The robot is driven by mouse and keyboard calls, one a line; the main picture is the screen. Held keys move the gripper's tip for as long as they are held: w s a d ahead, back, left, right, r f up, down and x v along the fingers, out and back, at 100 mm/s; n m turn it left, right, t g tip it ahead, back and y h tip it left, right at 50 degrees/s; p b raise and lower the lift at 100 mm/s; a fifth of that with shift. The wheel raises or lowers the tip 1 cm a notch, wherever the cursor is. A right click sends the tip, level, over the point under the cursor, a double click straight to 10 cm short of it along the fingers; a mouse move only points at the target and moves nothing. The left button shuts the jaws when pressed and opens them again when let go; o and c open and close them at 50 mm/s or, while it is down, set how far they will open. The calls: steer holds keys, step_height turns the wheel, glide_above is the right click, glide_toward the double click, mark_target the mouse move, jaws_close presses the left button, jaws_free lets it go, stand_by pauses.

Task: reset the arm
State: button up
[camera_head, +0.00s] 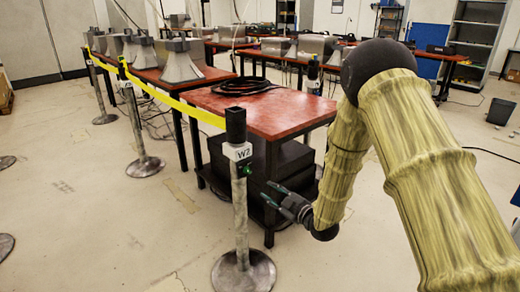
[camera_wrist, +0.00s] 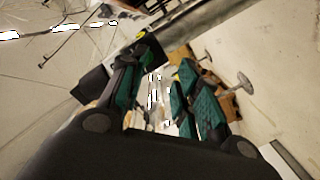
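My arm, in a yellowish sleeve, comes in from the right of the head view and bends down. My gripper (camera_head: 270,192) hangs low beside the red-topped table, below its top, and points left toward the post marked W2 (camera_head: 239,185). In the wrist view my gripper (camera_wrist: 160,75) shows two dark fingers with green pads. There is a clear gap between them, and I see nothing held.
The red-topped table (camera_head: 290,118) carries a coiled black cable (camera_head: 245,86), with dark boxes (camera_head: 290,165) beneath. Yellow tape (camera_head: 190,108) runs between posts on the left. More tables with grey devices (camera_head: 180,62) stand behind. Open floor lies at front left.

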steer(key=s+d+f+m+g+h, duration=0.3)
steer(key=s+d+f+m, duration=0.1)
steer(key=s+f, duration=0.6)
steer(key=s+d+f+m+g+h, duration=0.2)
steer(key=s+d+f+m, duration=0.15)
steer(key=s+f, duration=0.6)
steer(key=s+d+f+m+g+h, duration=0.3)
steer(key=s+f+m, duration=0.1)
steer(key=s+f, duration=0.55)
steer(key=s+d+f+m+g+h, duration=0.1)
steer(key=s+d+f+m+g, duration=0.15)
steer(key=s, duration=0.95)
steer(key=s+d+f+m+g+h, duration=0.1)
steer(key=s+d+m+g, duration=0.15)
steer(key=s, duration=0.95)
step_height(320, 180, up, 22)
steer(key=p, duration=2.2)
steer(key=shift+s+a+g, duration=0.15)
steer(key=shift+a+g, duration=0.25)
steer(key=shift+a, duration=0.05)
steer(key=shift+r, duration=0.1)
